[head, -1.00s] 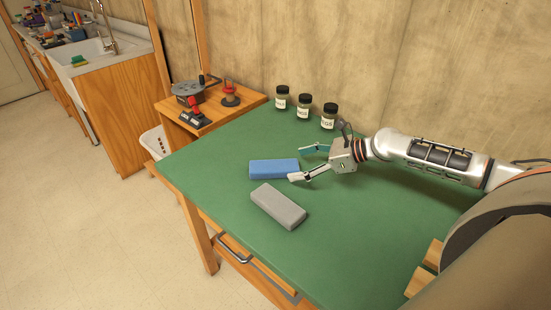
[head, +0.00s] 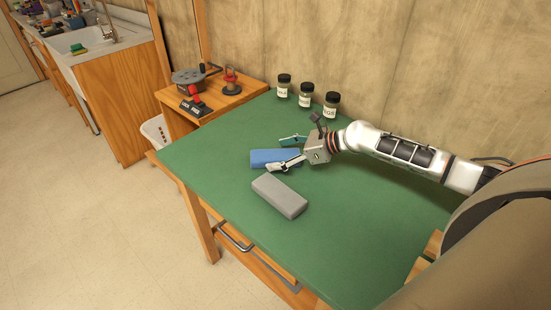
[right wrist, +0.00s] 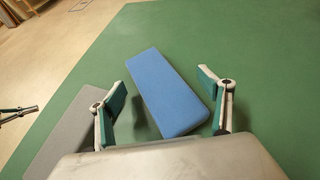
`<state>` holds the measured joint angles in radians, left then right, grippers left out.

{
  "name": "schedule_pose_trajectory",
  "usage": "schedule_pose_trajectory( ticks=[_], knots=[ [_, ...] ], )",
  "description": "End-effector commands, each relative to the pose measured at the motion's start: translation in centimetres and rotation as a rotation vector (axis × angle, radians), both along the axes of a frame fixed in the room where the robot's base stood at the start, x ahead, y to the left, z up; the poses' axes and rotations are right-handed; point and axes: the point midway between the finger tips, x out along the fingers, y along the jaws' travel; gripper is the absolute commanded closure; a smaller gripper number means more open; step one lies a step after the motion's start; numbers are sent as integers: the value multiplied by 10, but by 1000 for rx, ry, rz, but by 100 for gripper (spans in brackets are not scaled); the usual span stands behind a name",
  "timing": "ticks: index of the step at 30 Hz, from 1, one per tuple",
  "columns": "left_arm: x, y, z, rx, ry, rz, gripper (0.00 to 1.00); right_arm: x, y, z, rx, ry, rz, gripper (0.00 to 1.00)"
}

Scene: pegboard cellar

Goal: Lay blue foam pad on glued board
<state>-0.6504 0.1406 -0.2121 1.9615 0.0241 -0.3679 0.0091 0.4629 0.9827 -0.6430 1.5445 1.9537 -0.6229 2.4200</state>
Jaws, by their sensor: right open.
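The blue foam pad (head: 264,156) lies flat on the green tabletop. My right gripper (head: 277,154) is open above it, its fingers reaching over the pad from the right. In the right wrist view the pad (right wrist: 166,92) shows between the two spread fingers, turned slightly against them, with no clear contact. A grey block (head: 280,195) lies nearer the front edge, apart from the pad. It also shows in the right wrist view (right wrist: 66,128), partly behind the left finger. I cannot tell if it is the glued board; no glue shows.
Three dark-lidded jars (head: 305,97) stand along the wall behind my right arm. A wooden side table (head: 225,102) with a grey device and red-handled items adjoins at the back left. The green tabletop (head: 215,155) is clear left of the pad and block.

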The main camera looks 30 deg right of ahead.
Motion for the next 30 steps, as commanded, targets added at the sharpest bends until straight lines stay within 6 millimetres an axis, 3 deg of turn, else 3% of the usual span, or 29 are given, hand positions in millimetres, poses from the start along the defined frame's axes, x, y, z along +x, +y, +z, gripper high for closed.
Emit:
schedule_pose_trajectory(
  ticks=[2,7,22,26,30],
  knots=[
    [1,0,1,0,-1,0,100,0,0,0,0,0,0,21],
    [1,0,1,0,-3,0,100,0,0,0,0,0,0,60],
    [2,0,2,-1,-5,0,100,-1,0,2,-2,1,1,65],
    [3,0,6,-2,-7,0,100,-1,0,13,-3,-1,3,74],
    [5,-1,13,-1,-11,1,100,0,-1,32,-3,-4,2,74]
  ],
)
